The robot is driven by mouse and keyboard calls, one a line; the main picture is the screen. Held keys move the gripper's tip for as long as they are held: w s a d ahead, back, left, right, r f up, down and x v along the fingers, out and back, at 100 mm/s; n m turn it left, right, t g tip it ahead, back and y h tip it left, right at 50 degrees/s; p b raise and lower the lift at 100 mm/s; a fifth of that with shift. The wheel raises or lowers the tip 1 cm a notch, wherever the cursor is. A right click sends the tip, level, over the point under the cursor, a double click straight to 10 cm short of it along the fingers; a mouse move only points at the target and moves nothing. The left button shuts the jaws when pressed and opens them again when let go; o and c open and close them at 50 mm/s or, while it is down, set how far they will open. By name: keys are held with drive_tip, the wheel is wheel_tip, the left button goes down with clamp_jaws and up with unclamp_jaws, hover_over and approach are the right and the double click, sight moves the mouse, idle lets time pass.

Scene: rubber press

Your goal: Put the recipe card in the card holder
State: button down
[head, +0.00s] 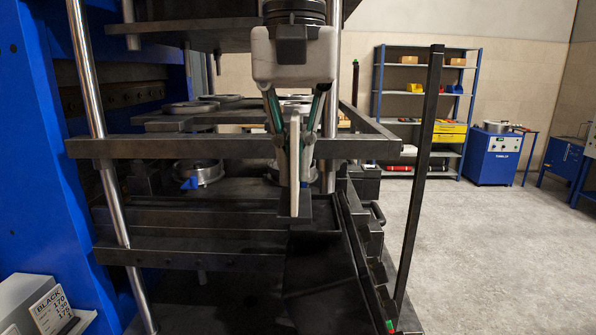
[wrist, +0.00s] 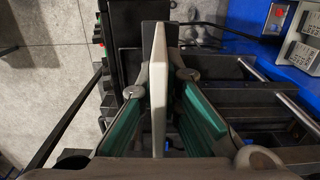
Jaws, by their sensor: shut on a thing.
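My gripper (head: 293,150) is shut on a pale, thin, flat piece, which I take as the recipe card (head: 294,203). The card is upright and edge-on to the head view, so no print on it can be read. In the wrist view the card (wrist: 157,60) stands between the two fingers (wrist: 160,78). The gripper is in front of the press, clear of the left side. At the lower left, a white card with black print reading BLACK (head: 52,311) leans by a pale box. I cannot make out the card holder for certain.
The press's dark crossbar (head: 200,147) and steel columns (head: 98,120) stand close around the gripper. A dark upright post (head: 419,180) is to the right. Shelves (head: 425,90) and a blue cabinet (head: 494,155) are far back. The floor at right is clear.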

drive_tip(key=shift+w+d+f+p, duration=0.3)
drive_tip(key=shift+w+d+f, duration=0.15)
drive_tip(key=shift+w+f, duration=0.4)
drive_tip(key=shift+w+d+f+p, duration=0.35)
drive_tip(key=shift+w+d+f, duration=0.15)
drive_tip(key=shift+w, duration=0.6)
drive_tip(key=shift+w+d+f+p, duration=0.35)
drive_tip(key=shift+w+f, duration=0.35)
drive_tip(key=shift+w, duration=0.25)
drive_tip(key=shift+f, duration=0.15)
drive_tip(key=c, duration=1.8)
unclamp_jaws()
wheel_tip(320, 180, up, 12)
drive_tip(key=shift+r+b, duration=0.15)
drive_tip(key=shift+b, duration=0.6)
